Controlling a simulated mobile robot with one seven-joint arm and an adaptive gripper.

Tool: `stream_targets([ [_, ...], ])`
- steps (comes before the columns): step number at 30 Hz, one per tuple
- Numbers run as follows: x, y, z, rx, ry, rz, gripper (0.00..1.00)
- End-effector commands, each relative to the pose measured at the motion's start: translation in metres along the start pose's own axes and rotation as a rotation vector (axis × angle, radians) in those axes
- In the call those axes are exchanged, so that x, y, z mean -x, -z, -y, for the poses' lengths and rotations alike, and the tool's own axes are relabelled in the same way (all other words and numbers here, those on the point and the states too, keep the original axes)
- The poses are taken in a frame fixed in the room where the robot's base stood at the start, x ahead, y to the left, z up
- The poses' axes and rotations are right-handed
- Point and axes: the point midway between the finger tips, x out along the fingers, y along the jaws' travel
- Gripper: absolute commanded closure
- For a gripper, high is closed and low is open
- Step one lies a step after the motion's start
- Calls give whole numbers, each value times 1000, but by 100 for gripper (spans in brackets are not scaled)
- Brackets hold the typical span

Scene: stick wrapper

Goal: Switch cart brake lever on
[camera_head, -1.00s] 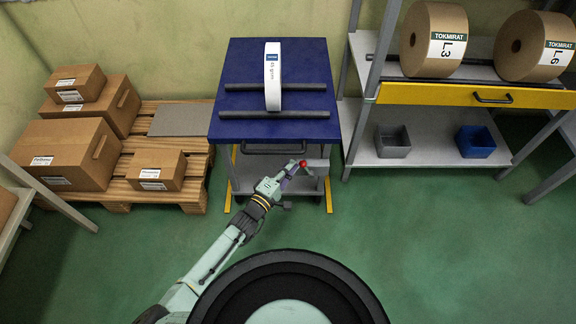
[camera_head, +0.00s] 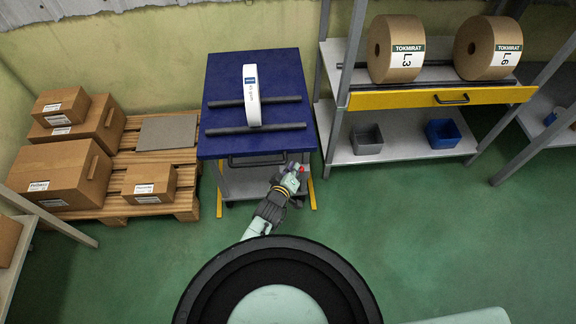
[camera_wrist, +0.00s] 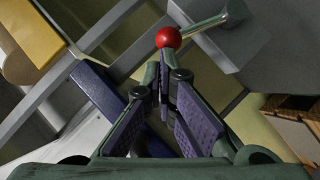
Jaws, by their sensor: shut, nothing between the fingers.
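The brake lever shows in the wrist view as a metal rod (camera_wrist: 206,22) with a red ball knob (camera_wrist: 169,37). The rod runs from the knob to the upper right. My gripper (camera_wrist: 164,75) is shut and empty, with its purple-padded fingers just below the knob in the picture. I cannot tell whether they touch it. In the head view the blue-topped cart (camera_head: 222,80) stands ahead, and my gripper (camera_head: 291,177) is at its front right, below the top.
A white roll (camera_head: 252,95) stands on two dark bars on the cart. A pallet with several boxes (camera_head: 60,175) is at the left. A shelf (camera_head: 400,147) with rolls and bins is close on the cart's right. Green floor is clear at lower right.

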Motion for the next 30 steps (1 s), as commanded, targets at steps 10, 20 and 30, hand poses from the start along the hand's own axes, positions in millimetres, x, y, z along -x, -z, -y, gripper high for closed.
stream_targets([
  [10,-5,-8,-8,-1,1,-1,100],
  [20,-6,-9,-8,-1,1,-1,100],
  [30,-2,-8,-8,-1,2,-2,100],
])
